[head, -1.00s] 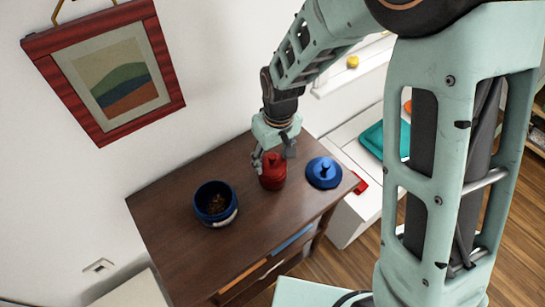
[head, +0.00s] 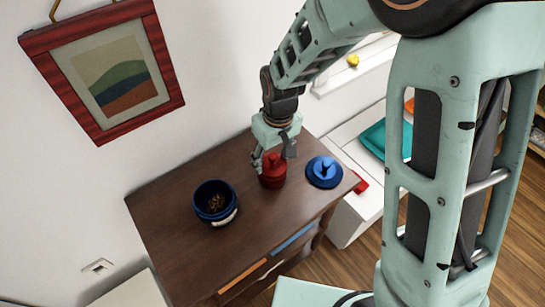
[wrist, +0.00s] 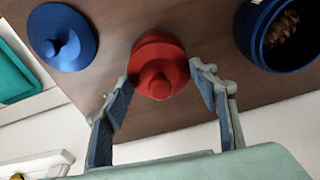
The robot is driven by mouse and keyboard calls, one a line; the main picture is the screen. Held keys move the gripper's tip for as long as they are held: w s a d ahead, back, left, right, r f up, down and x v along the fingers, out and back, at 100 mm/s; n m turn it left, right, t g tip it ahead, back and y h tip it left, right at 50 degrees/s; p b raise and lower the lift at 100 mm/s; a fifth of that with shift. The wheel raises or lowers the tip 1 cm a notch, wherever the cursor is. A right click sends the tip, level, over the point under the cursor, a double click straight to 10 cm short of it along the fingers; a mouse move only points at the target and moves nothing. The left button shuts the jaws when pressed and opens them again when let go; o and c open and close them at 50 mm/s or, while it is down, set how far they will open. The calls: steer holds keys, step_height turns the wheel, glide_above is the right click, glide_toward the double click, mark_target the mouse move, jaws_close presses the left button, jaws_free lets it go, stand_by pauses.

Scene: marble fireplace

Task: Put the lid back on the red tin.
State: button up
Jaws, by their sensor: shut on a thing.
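The red tin (head: 272,181) stands upright on the brown wooden cabinet top. The red lid (head: 273,160) with its round knob is at the top of the tin; in the wrist view the lid (wrist: 160,75) covers the tin's opening. I cannot tell whether it is fully seated. My gripper (head: 273,160) reaches down from above, with one finger on each side of the lid. The inside of the tin is hidden.
A blue pot (head: 214,213) with brown contents stands open to the left. A blue lid (head: 323,180) with a knob lies to the right of the tin, near the cabinet's edge. The front of the cabinet top (head: 240,250) is clear. The wall is close behind.

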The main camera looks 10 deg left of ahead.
steer(key=o, duration=1.6)
steer(key=shift+r+p, duration=2.45)
steer(key=shift+r, duration=1.1)
jaws_close()
